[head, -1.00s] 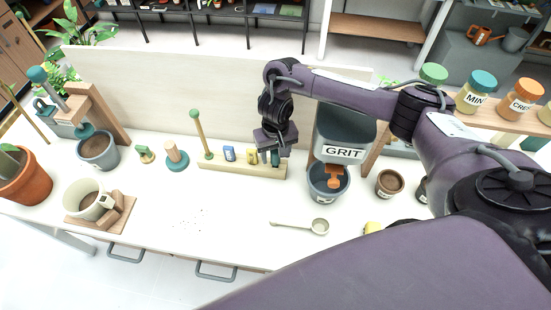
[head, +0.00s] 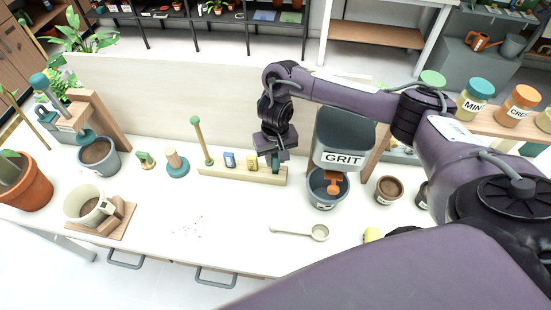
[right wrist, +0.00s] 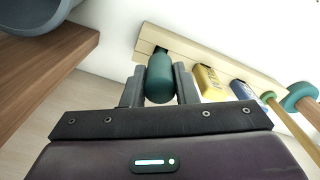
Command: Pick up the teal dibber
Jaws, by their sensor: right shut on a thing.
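The teal dibber (right wrist: 160,78) is between the two fingers of my right gripper (right wrist: 160,88) in the right wrist view, with its rounded end toward the camera. The gripper is shut on it. In the head view my right gripper (head: 275,158) is at the right end of the pale wooden rack (head: 222,171), and the dibber's teal end shows only in part. My left gripper is not in view.
Yellow (head: 252,161) and blue (head: 229,159) items and a green-topped stick (head: 199,135) stand along the rack. The grit bin (head: 343,140) and a grey pot (head: 326,188) are close on the right. A scoop (head: 318,232) lies in front; the table's front middle is mostly clear.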

